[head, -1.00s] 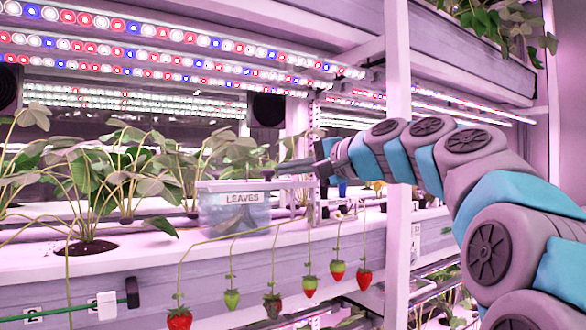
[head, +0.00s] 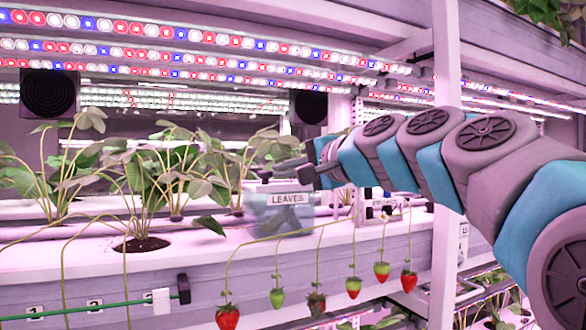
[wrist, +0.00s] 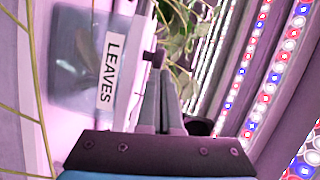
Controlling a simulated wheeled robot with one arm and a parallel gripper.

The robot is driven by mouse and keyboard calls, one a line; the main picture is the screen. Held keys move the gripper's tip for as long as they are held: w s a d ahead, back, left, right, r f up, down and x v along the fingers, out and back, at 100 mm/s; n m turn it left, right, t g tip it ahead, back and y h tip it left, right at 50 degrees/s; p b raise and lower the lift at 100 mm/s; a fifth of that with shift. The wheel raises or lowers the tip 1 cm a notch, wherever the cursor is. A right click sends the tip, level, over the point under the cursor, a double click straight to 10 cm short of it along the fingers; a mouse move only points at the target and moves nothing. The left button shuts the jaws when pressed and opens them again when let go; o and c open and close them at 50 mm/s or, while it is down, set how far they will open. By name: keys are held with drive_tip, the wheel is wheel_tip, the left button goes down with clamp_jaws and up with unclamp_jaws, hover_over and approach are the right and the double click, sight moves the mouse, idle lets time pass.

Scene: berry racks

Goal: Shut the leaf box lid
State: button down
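The leaf box (head: 283,221) is a translucent bin with a white LEAVES label on the ledge, and it also shows sideways in the wrist view (wrist: 75,60). A pale lid (head: 284,187) seems to lie along its top edge; the box is blurred, so I cannot tell if it is fully down. My gripper (head: 275,170) reaches in from the right just above the box top. In the wrist view its two fingers (wrist: 158,85) are close together with nothing visible between them, beside the label edge. I cannot tell if they touch the lid.
Strawberry plants (head: 145,185) stand on the ledge left of the box. Several strawberries (head: 317,302) hang on stems in front of the ledge. A white rack post (head: 447,150) rises behind my arm. LED strips (head: 200,45) run above.

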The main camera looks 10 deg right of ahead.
drive_tip(key=shift+d, duration=0.2)
drive_tip(key=w+d+v, duration=0.2)
drive_tip(key=v, duration=1)
drive_tip(key=s+a+f+n+g+h, duration=0.1)
drive_tip(key=s+a+f+n+g, duration=0.15)
drive_tip(key=f, duration=0.75)
drive_tip(key=s+a+f+n+g+h, duration=0.1)
drive_tip(key=s+a+f+g, duration=0.2)
drive_tip(key=f, duration=0.6)
drive_tip(key=s+a+f+n+g+h, duration=0.1)
drive_tip(key=s+a+f+g+h, duration=0.1)
drive_tip(key=f, duration=0.8)
drive_tip(key=s+d+f+n+g+h, duration=0.2)
drive_tip(key=s+d+f+g, duration=0.2)
drive_tip(key=s+f, duration=0.7)
drive_tip(key=s+d+f+n+g+h, duration=0.3)
drive_tip(key=s+d+f, duration=0.1)
drive_tip(key=s+f, duration=0.7)
drive_tip(key=shift+s+d+f+g, duration=0.25)
drive_tip(key=shift+d+f+g, duration=0.1)
drive_tip(key=shift+f, duration=0.15)
